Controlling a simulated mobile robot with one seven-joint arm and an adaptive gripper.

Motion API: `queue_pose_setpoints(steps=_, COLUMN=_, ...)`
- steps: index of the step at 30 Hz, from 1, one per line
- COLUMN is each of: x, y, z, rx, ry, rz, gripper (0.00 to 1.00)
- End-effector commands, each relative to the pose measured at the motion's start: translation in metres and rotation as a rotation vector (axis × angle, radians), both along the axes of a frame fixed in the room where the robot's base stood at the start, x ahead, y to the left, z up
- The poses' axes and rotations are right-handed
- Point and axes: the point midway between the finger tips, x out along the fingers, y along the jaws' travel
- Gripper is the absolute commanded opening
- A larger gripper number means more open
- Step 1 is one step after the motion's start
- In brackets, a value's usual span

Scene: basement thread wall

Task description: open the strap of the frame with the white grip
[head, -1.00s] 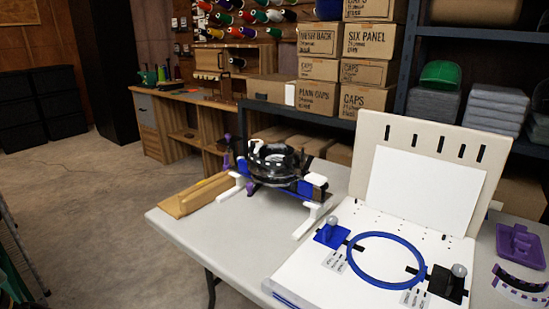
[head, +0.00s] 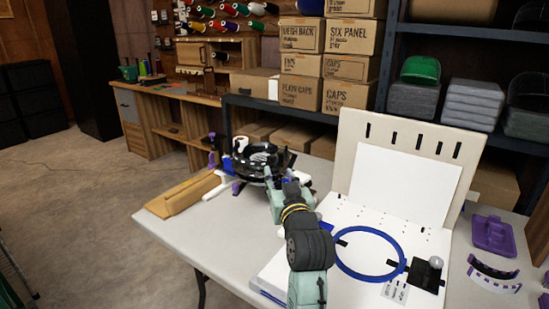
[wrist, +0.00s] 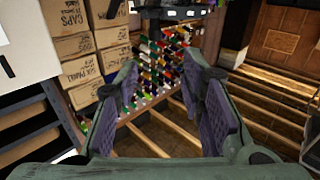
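A round black frame (head: 262,154) with pale marks sits on a stand with white feet (head: 222,186) at the back left of the table. A white roundish part (head: 240,144), perhaps its grip, shows at its left. In the wrist view, a dark band with white marks (wrist: 190,13) crosses the top edge, perhaps part of this frame. My gripper (wrist: 160,75) is open and empty, its purple pads apart. In the head view my arm reaches to the frame's near side and covers part of it and the stand. I cannot make out the strap's fastening or any contact.
A wooden block (head: 182,194) lies left of the stand. A white board with a blue ring (head: 370,253) and an upright panel (head: 350,135) stand to the right. A purple part (head: 493,236) and a curved frame (head: 494,275) lie farther right. Boxes (head: 300,93) fill the shelf behind.

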Motion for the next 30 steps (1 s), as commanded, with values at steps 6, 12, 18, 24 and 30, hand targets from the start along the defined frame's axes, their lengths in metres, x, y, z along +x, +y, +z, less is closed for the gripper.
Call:
queue_pose_setpoints(steps=6, x=0.018, y=-0.005, z=-0.005, rx=0.0, ry=0.023, rz=-0.009, gripper=0.36)
queue_pose_setpoints(steps=12, x=0.055, y=0.004, z=-0.004, rx=0.0, ry=0.023, rz=-0.007, gripper=0.36)
queue_pose_setpoints(steps=18, x=0.088, y=0.01, z=-0.003, rx=-0.001, ry=0.019, rz=-0.009, gripper=0.36)
queue_pose_setpoints(steps=24, x=0.104, y=0.014, z=-0.005, rx=-0.001, ry=0.018, rz=-0.009, gripper=0.36)
queue_pose_setpoints(steps=30, x=0.107, y=0.014, z=-0.006, rx=-0.001, ry=0.018, rz=-0.009, gripper=0.36)
